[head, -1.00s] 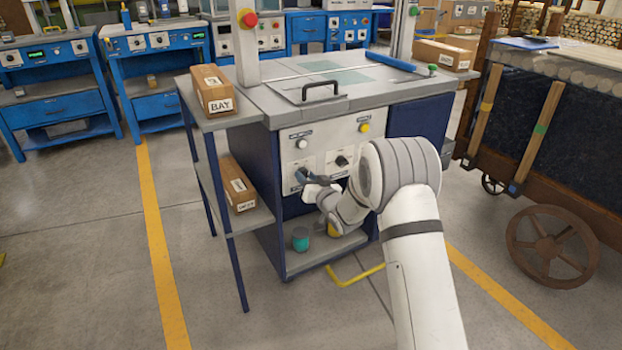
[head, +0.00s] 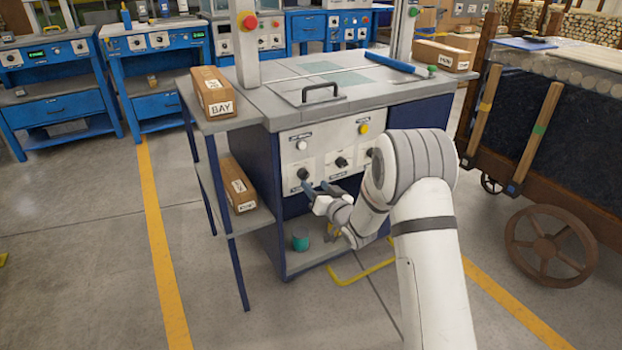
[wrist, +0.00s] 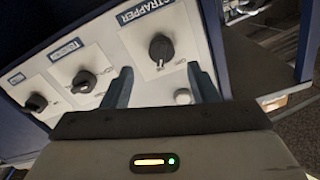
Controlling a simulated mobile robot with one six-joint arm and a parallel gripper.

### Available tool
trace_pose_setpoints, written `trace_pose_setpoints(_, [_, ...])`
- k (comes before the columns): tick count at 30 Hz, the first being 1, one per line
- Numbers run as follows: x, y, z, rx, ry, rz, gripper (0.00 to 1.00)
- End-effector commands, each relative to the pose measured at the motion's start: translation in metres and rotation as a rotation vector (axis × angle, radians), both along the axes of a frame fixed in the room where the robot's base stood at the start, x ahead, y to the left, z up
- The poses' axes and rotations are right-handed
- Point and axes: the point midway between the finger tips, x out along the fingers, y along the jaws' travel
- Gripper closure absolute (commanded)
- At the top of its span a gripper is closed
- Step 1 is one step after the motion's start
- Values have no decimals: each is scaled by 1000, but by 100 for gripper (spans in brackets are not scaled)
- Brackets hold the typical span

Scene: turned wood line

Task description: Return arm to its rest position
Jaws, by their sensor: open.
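My gripper (head: 316,187) is open and empty in front of the control panel (head: 321,163) of the machine, with a gap between its fingers. In the wrist view its two blue-grey fingers (wrist: 162,88) point at the panel, either side of the lower part of the plate marked STRAPPER. A black knob (wrist: 162,48) on that plate lies ahead of the fingers, and they appear clear of it. Two more black knobs (wrist: 84,82) (wrist: 36,103) show to the left. In the head view one knob (head: 302,173) sits just above the gripper and another (head: 341,162) to its right.
A lower shelf under the panel holds a teal-topped can (head: 300,240). A yellow bar (head: 362,273) sticks out low at the front. A side stand holds boxes (head: 213,92) (head: 238,186). A wooden cart (head: 520,110) stands right. Open floor lies left and in front.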

Motion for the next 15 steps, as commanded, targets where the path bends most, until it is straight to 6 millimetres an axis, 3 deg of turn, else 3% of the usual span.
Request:
trace_pose_setpoints(6, [-17, -12, 0, -1, -1, 0, 46])
trace_pose_setpoints(15, [-18, -12, 0, 0, -1, 2, 46])
